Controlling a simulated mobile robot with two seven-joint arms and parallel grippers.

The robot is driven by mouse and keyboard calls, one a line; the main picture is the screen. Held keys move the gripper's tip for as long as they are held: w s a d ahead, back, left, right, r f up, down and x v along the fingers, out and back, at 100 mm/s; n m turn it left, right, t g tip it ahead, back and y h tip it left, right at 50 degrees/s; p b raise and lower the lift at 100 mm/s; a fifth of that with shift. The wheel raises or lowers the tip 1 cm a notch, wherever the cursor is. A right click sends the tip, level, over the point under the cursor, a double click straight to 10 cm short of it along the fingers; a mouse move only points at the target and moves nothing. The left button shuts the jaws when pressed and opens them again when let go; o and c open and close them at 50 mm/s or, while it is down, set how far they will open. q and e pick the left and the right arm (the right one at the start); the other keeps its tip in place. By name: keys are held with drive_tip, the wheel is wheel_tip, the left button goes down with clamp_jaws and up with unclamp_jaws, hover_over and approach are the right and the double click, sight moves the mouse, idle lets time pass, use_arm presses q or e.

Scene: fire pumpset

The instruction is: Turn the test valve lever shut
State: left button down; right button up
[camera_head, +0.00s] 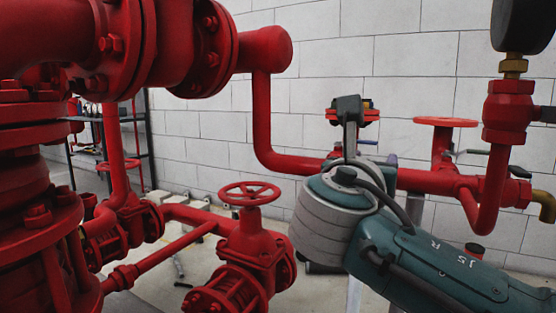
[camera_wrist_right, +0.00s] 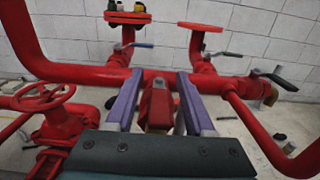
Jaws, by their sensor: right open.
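My right gripper (camera_wrist_right: 159,78) is open, its two purple fingers apart. A red fitting (camera_wrist_right: 157,106) with a dark top shows between them; I cannot tell whether they touch it. In the head view the right gripper (camera_head: 390,161) is mostly hidden behind my wrist, in front of the red horizontal pipe. I cannot tell which is the test valve lever. My left gripper is out of view.
A red handwheel valve (camera_head: 250,194) stands left of my right arm. The red horizontal pipe (camera_head: 424,181) runs along the white block wall (camera_head: 335,60). A dark gauge (camera_head: 521,25) and a brass outlet (camera_head: 545,204) are at right. Large red pump pipework (camera_head: 45,40) fills the left.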

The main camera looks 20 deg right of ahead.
clamp_jaws()
idle(1.3)
